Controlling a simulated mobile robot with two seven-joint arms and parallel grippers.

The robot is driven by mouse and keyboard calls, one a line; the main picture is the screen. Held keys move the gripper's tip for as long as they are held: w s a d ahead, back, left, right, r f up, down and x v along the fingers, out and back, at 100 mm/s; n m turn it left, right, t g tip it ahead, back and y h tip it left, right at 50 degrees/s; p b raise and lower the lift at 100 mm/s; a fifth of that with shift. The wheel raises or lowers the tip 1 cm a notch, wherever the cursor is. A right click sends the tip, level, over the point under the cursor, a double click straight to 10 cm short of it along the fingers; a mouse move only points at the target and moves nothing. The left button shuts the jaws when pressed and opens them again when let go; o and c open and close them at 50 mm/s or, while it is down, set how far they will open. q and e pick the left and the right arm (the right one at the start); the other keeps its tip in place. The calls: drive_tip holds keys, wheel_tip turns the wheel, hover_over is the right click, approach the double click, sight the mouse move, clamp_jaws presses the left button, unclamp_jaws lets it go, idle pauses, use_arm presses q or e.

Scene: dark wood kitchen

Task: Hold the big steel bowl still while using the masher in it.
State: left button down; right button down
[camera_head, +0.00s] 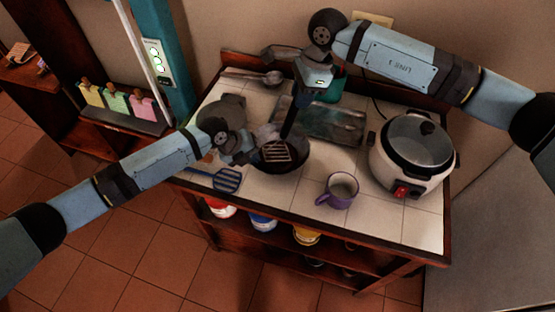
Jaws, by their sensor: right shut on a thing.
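The big bowl (292,166) looks dark and stands on the white tiled counter, left of the purple mug. The masher (277,151) has a slotted head inside the bowl, and its dark handle rises towards my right gripper. My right gripper (297,100) is above the bowl, shut on the masher's handle. My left gripper (246,153) is at the bowl's left rim. Its fingers are dark and small against the bowl, so I cannot tell whether they are closed on the rim or touch it.
A purple mug (341,190) stands near the front edge. A white rice cooker (410,172) stands at the right. A dark tray (340,124) lies behind the bowl. A blue slotted spatula (227,180) lies front left, and a ladle (271,77) lies at the back.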

drive_tip(key=shift+f, duration=0.3)
drive_tip(key=shift+f, duration=1.2)
drive_tip(key=shift+r, duration=1.65)
drive_tip(key=shift+r, duration=4.4)
